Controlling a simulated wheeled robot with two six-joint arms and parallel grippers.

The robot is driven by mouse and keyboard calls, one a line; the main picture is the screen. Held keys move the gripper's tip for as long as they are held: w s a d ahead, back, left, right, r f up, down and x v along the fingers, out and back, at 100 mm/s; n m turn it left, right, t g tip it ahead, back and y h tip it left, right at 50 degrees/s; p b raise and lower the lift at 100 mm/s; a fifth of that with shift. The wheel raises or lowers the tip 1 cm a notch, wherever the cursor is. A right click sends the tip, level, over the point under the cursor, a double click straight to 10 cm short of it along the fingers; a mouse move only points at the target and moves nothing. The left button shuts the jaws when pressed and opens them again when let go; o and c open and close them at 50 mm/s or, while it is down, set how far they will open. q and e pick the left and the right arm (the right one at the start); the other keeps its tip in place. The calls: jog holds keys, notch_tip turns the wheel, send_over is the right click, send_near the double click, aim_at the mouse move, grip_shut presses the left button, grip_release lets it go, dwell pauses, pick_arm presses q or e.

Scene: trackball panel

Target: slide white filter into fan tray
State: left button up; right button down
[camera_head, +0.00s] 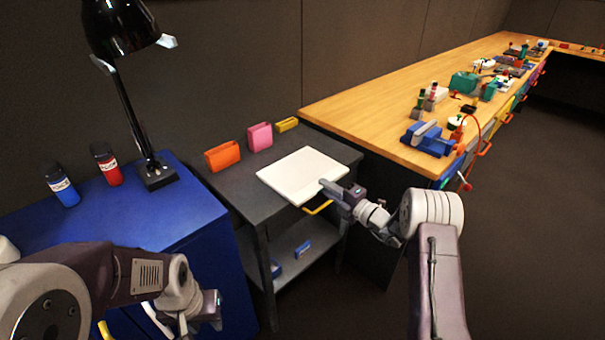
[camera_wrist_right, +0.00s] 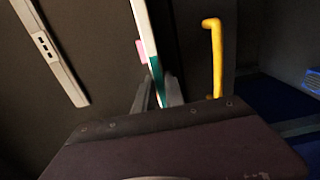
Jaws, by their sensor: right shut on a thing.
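A flat white square panel, which I take as the white filter (camera_head: 302,172), is over the top of a dark grey cart; I cannot tell if it rests on it. My right gripper (camera_head: 329,187) is shut on its near right edge. In the right wrist view the filter shows edge-on as a white and teal strip (camera_wrist_right: 142,22), running down between the fingers (camera_wrist_right: 160,95). My left gripper (camera_head: 210,308) is low at the left, away from the filter; its fingers are not clear. I cannot pick out a fan tray.
The cart (camera_head: 235,190) has orange (camera_head: 222,155), pink (camera_head: 259,137) and yellow (camera_head: 287,125) holders along its back, and a yellow handle (camera_head: 319,208) in front. A blue cabinet (camera_head: 150,215) with a black lamp (camera_head: 128,95) and bottles stands left. A cluttered wooden bench (camera_head: 370,100) stands right.

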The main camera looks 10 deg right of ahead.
notch_tip(320, 180, up, 3)
jog(key=p, duration=0.3)
dwell(0.4)
